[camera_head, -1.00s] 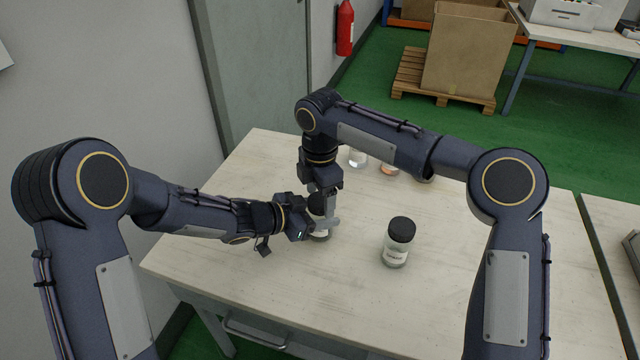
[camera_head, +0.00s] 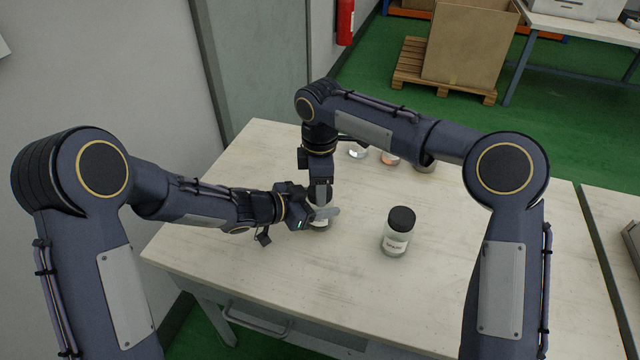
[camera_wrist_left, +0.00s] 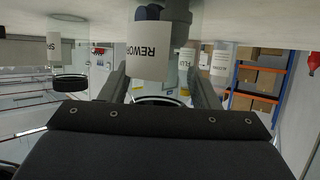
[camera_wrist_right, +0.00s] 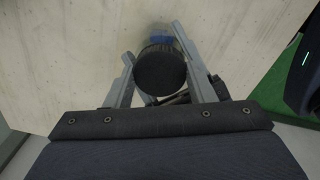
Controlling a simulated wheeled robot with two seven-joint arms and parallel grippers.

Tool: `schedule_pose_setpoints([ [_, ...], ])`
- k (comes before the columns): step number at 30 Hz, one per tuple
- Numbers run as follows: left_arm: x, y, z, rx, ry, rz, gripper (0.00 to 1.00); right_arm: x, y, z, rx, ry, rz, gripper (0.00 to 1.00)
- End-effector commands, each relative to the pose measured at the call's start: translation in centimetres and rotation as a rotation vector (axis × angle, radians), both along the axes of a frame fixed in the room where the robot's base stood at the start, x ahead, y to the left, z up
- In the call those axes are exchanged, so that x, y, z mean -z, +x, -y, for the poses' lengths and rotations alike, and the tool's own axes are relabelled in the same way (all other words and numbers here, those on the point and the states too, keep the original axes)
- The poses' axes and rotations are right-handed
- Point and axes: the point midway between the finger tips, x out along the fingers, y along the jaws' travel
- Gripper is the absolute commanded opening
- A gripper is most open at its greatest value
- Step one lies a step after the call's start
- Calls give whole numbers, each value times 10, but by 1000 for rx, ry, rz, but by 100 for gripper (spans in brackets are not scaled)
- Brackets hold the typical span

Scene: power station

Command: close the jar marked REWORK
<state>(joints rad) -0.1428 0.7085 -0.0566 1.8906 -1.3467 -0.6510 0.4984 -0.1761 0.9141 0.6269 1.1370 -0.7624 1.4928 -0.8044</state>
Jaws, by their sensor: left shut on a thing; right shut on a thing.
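The jar marked REWORK (camera_wrist_left: 150,52) stands on the table, its label facing the left wrist camera, which sees it upside down. In the head view its lower part (camera_head: 320,225) shows beneath the grippers. My left gripper (camera_head: 318,213) reaches in from the left and is shut on the jar's body. My right gripper (camera_head: 321,198) points down from above and is shut on a black lid (camera_wrist_right: 160,72). The lid is in line with the jar in the right wrist view. The seam between lid and jar is hidden, so I cannot tell whether it is seated.
A jar with a black lid (camera_head: 398,232) stands to the right on the table (camera_head: 300,285). Several other jars stand at the back, partly behind my right arm, including one (camera_head: 357,151) and another with orange contents (camera_head: 390,158). The front of the table is clear.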

Motion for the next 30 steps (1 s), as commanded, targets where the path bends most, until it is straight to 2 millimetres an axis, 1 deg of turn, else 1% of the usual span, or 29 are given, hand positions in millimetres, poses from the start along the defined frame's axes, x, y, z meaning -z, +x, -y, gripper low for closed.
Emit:
schedule_pose_setpoints([
  [4, 0, 0, 0, 0, 0, 0, 0, 0, 0, 0, 8, 1, -1, 22],
  [5, 0, 0, 0, 0, 0, 0, 0, 0, 0, 0, 7, 1, -1, 50],
  [9, 0, 0, 0, 0, 0, 0, 0, 0, 0, 0, 6, 1, -1, 69],
  [10, 0, 0, 0, 0, 0, 0, 0, 0, 0, 0, 6, 1, -1, 73],
  [11, 0, 0, 0, 0, 0, 0, 0, 0, 0, 0, 6, 1, -1, 75],
  [17, 0, 0, 0, 0, 0, 0, 0, 0, 0, 0, 5, 0, -1, 75],
  [20, 0, 0, 0, 0, 0, 0, 0, -4, 0, 0, 5, 1, 1, 75],
  [23, 0, 0, 0, 0, 0, 0, 0, -17, 0, -1, 6, 1, 3, 75],
  [26, 0, 0, 0, 0, 0, 0, 0, -36, 1, -1, 6, 2, 5, 75],
  [30, 0, 0, 0, 0, 0, 0, 0, -67, 0, -1, 5, 3, 4, 75],
])
